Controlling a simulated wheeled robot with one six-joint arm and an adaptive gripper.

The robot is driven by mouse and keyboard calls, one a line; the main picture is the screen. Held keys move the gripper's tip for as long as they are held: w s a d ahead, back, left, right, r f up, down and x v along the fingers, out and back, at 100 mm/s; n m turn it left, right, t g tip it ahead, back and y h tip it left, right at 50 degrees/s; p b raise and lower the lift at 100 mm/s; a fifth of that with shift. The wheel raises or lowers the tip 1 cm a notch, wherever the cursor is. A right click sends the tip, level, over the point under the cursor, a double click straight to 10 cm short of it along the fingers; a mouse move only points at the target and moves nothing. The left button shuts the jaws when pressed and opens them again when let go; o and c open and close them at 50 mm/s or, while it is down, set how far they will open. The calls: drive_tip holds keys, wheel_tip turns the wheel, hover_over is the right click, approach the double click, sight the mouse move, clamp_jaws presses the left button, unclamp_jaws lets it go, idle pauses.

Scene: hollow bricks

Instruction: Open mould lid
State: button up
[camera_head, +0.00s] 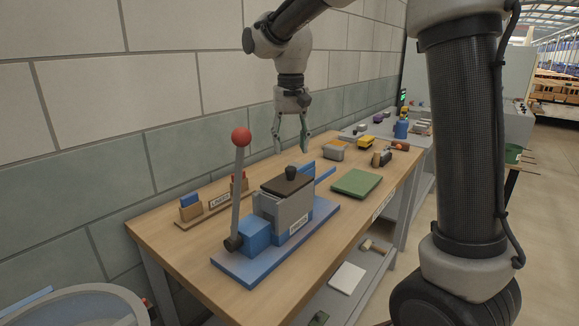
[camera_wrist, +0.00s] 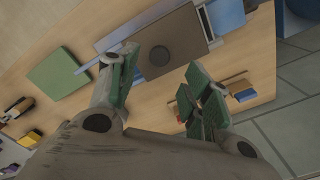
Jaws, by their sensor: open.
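The mould (camera_head: 281,216) is a grey box on a blue base plate on the wooden bench. Its brown lid (camera_head: 287,184) lies flat on top, with a dark round knob (camera_head: 292,172) at its middle. A grey lever with a red ball (camera_head: 240,137) stands upright at the mould's left. My gripper (camera_head: 292,150) is open and empty, pointing down, above and behind the mould. In the wrist view the lid (camera_wrist: 184,32) and knob (camera_wrist: 159,56) show beyond my open fingers (camera_wrist: 160,85); my gripper is apart from the lid.
A green plate (camera_head: 357,183) lies right of the mould. Small holders with blue and red pieces (camera_head: 190,206) stand at the left by the wall. A lower shelf holds a white block (camera_head: 347,278).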

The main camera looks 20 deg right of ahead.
sight(291, 168)
wheel_tip(291, 168, down, 8)
drive_tip(key=shift+r, duration=0.1)
idle(0.4)
clamp_jaws()
drive_tip(key=w+d, duration=0.8)
drive_tip(key=d, duration=0.2)
drive_tip(key=shift+d, duration=0.35)
